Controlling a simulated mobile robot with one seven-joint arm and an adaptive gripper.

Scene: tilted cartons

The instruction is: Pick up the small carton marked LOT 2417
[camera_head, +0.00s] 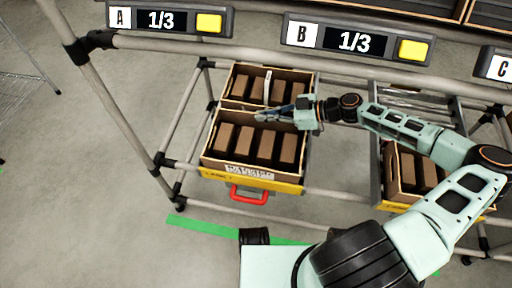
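Small brown cartons stand tilted in two rows in an open crate (210,160). The front row includes a carton (245,139) near its middle and another carton (288,148) at its right end. The back row includes a carton (241,88) and a narrow white upright piece (267,88). No LOT 2417 marking is readable on any carton, so I cannot tell which one bears it. My gripper (262,116) reaches in from the right, over the crate between the two rows, and hides part of the divider. Its fingers are too small to show whether they are apart or holding anything.
The crate has a red handle (249,194) and sits in a grey tube rack (135,105). A second crate (392,190) with cartons stands right, partly behind my arm. Signs A (168,19) and B (350,41) hang on a rail above.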

